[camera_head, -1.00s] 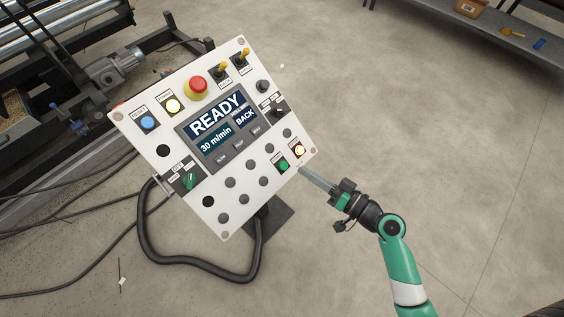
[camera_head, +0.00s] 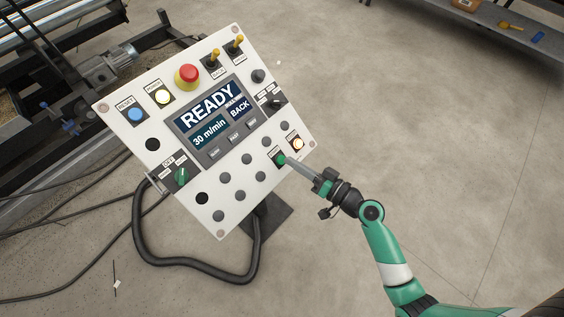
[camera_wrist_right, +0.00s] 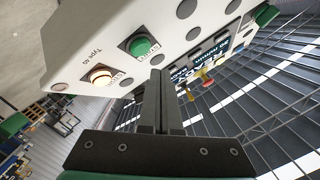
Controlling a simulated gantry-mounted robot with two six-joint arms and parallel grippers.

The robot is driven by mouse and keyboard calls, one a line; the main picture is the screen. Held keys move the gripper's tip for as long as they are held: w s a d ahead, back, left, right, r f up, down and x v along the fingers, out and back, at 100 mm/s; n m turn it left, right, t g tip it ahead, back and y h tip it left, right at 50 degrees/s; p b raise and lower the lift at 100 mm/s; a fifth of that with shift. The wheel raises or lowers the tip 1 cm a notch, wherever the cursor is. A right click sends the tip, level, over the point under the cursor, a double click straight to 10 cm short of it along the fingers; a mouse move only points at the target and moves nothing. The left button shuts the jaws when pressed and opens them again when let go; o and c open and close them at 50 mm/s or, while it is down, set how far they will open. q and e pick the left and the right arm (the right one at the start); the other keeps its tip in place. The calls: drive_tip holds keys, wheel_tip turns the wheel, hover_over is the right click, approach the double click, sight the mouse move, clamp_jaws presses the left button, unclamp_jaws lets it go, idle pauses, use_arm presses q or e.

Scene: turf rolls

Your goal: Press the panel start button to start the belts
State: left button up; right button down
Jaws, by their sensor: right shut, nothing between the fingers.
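The white control panel (camera_head: 228,207) stands tilted on a post, its screen (camera_head: 211,117) reading READY, 30 m/min and BACK. The green button (camera_head: 280,160) sits near the panel's lower right edge, beside a lit whitish button (camera_head: 298,144). In the right wrist view, the green button (camera_wrist_right: 140,45) and the lit button (camera_wrist_right: 101,77) show above the fingers. My right gripper (camera_head: 288,161) is shut and empty, its tips close to the green button; I cannot tell whether they touch it. In the right wrist view the shut fingers (camera_wrist_right: 159,76) point toward the panel. My left gripper is out of view.
A red emergency stop (camera_head: 187,75), a blue reset button (camera_head: 135,115), toggles and a green selector (camera_head: 181,175) are on the same panel. Conveyor machinery stands at the upper left. Open floor lies right.

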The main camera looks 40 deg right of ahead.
sight(279, 158)
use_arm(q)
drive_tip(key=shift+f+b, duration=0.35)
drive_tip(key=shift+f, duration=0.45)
use_arm(e)
drive_tip(key=shift+w+f, duration=0.6)
drive_tip(key=shift+f, duration=0.15)
idle(0.7)
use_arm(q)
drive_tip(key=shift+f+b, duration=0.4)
use_arm(e)
drive_tip(key=shift+w+a+f, duration=0.1)
drive_tip(key=shift+w+f, duration=0.15)
drive_tip(key=shift+f, duration=0.05)
use_arm(q)
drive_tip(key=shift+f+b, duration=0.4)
drive_tip(key=shift+b, duration=0.05)
use_arm(e)
drive_tip(key=shift+w+f, duration=0.25)
drive_tip(key=shift+f, duration=0.1)
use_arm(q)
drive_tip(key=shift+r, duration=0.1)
use_arm(e)
drive_tip(key=shift+r, duration=0.1)
use_arm(q)
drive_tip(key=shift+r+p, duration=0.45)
drive_tip(key=shift+p, duration=0.1)
use_arm(e)
drive_tip(key=shift+s+r, duration=0.55)
drive_tip(key=shift+r, duration=0.05)
